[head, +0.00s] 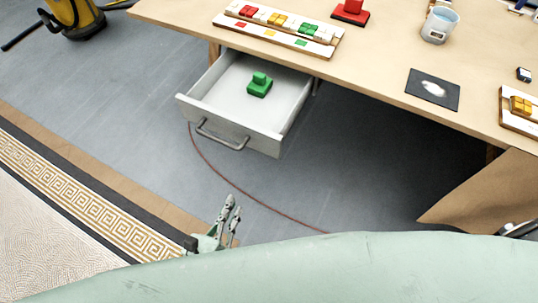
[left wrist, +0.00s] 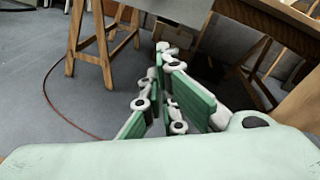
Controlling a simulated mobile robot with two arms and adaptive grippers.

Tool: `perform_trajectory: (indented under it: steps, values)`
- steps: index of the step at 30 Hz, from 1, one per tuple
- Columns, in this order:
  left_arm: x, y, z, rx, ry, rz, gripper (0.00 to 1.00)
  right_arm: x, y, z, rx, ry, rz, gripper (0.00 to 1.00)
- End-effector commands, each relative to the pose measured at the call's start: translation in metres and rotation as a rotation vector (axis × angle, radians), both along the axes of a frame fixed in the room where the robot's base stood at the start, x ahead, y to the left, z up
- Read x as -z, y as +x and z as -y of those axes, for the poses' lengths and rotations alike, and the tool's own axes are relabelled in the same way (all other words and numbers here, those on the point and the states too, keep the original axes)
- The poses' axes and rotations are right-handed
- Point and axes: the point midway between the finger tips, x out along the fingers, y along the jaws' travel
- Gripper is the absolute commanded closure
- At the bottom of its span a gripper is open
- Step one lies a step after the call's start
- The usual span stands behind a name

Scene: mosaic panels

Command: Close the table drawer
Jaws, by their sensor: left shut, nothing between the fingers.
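The table drawer (head: 240,125) is pulled out from under the wooden table (head: 380,60) in the head view. It is white inside, with a grey bar handle (head: 222,138) on its front panel. A green block-like piece (head: 259,86) lies inside it. My left gripper (head: 232,208) is below the drawer front in the picture, apart from the handle, its fingers together and empty. In the left wrist view, my left gripper's green and grey fingers (left wrist: 163,58) point forward, and a pale panel, probably the drawer, shows at the top. My right gripper is not in view.
On the table are a tray of coloured pieces (head: 278,29), a red piece (head: 350,12), a cup (head: 440,25) and a dark card (head: 433,89). A red cable (head: 240,188) lies on the floor. A patterned rug (head: 75,195) is at left. Floor before the drawer is mostly clear.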

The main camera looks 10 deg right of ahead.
Motion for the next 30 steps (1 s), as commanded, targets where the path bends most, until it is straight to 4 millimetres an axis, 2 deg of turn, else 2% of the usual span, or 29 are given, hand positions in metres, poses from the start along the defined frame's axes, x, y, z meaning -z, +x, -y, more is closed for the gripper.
perform_trajectory:
  steps: [1,3,7,11,14,24,30]
  values:
    - [-0.023,-0.001,0.006,0.035,0.068,0.093,1.0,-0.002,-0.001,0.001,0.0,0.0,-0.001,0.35]
    - [-0.046,-0.002,0.013,0.073,0.154,0.206,1.0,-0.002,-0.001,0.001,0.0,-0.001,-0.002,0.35]
    - [-0.07,-0.004,0.02,0.107,0.247,0.328,1.0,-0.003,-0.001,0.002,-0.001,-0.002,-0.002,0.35]
    - [-0.076,0.0,0.026,0.114,0.27,0.358,1.0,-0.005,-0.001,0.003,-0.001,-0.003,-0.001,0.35]
    - [-0.077,0.011,0.033,0.113,0.27,0.358,1.0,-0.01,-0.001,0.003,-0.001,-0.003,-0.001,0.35]
    - [-0.077,0.069,0.075,0.112,0.266,0.354,1.0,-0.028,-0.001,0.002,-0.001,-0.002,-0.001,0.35]
    - [-0.077,0.096,0.094,0.113,0.266,0.352,1.0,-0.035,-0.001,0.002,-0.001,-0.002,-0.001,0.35]
